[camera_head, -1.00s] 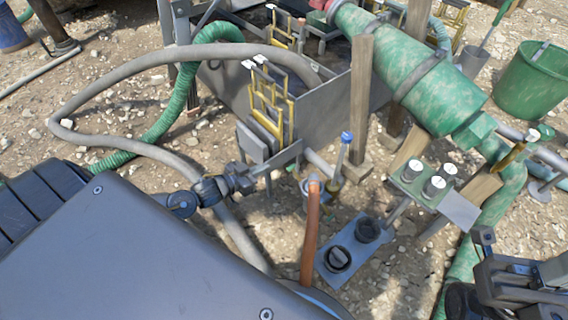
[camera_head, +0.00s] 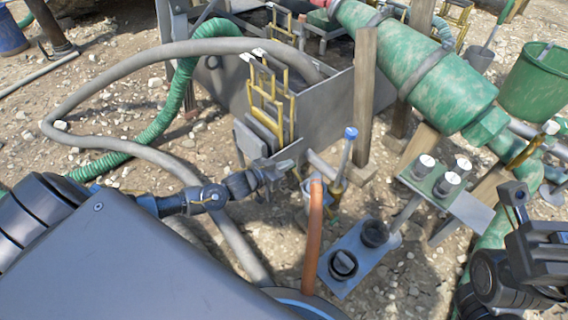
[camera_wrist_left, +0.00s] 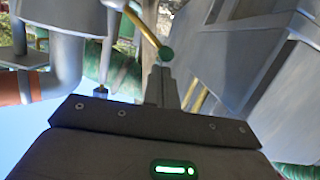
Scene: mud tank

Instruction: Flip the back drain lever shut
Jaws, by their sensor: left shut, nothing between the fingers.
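My left gripper (camera_head: 288,164) is shut and empty, beside the tank's near corner. In the left wrist view its closed fingertips (camera_wrist_left: 160,72) lie just below a green ball knob (camera_wrist_left: 166,53) on a brass lever (camera_wrist_left: 145,30); I cannot tell whether they touch. In the head view this green knob is not clear. A lever with a blue tip (camera_head: 349,146) stands nearly upright on a brass valve (camera_head: 338,185), right of the gripper. I cannot tell which is the back drain lever. My right gripper (camera_head: 530,230) is at the right edge, its jaw state unclear.
The grey tank (camera_head: 325,120) with yellow frames (camera_head: 268,100) stands behind the gripper. A knob panel (camera_head: 440,180) and green pipe (camera_head: 435,75) are farther right. A grey hose (camera_head: 85,85) loops left.

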